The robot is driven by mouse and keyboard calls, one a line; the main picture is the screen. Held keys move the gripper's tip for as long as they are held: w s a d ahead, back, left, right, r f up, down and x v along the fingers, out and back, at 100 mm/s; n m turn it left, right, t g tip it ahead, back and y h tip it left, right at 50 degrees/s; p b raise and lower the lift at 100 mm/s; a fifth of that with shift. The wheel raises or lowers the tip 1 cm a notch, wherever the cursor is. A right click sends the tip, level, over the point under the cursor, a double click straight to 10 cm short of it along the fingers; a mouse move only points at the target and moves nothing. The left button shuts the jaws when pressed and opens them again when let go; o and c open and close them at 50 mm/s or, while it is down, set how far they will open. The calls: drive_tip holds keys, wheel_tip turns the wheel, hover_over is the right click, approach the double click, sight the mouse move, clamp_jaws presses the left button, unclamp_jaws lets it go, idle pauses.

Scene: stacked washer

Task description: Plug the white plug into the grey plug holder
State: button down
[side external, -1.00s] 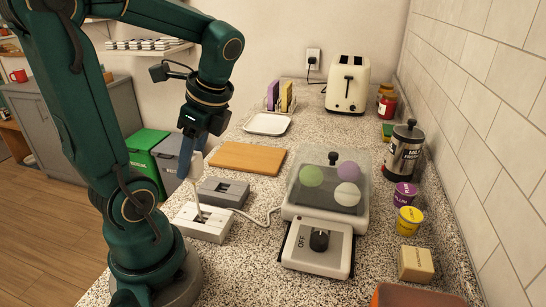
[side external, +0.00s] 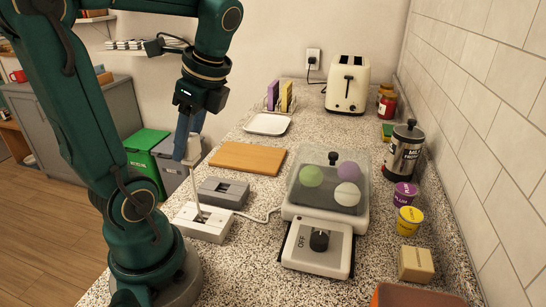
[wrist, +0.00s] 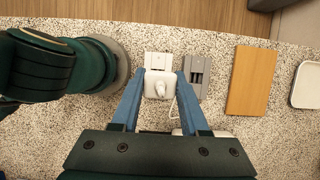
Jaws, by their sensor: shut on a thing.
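The white plug (side external: 192,150) is held between the blue fingers of my gripper (side external: 188,154), in the air above the counter. A thin pale cord (side external: 198,192) runs down from it to the white holder block (side external: 203,229). In the wrist view the white plug (wrist: 159,87) sits between the two fingertips (wrist: 159,82), with the white block (wrist: 157,60) partly hidden behind it. The grey plug holder (side external: 223,187) lies on the counter just behind the white block. It also shows in the wrist view (wrist: 205,90), right of the plug, with dark slots.
A wooden board (side external: 247,158) lies beyond the grey holder. A white cooker (side external: 315,258) with a dial marked OFF stands to the right, and a white cord (side external: 262,217) runs toward it. My arm's base is close at the left.

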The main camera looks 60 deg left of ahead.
drive_tip(key=shift+r, duration=0.1)
idle(0.3)
drive_tip(key=shift+w+a, duration=0.1)
drive_tip(key=shift+w, duration=0.15)
drive_tip(key=w+a+f, duration=0.2)
drive_tip(key=w+a, duration=0.2)
drive_tip(key=w, duration=0.1)
hover_over(217, 186)
drive_tip(key=w+d, duration=0.1)
wheel_tip(217, 186, down, 5)
drive_tip(key=shift+d+f, duration=0.1)
drive_tip(key=shift+f, duration=2.5)
drive_tip(key=shift+f, duration=1.4)
drive_tip(key=shift+c, duration=1.7)
unclamp_jaws()
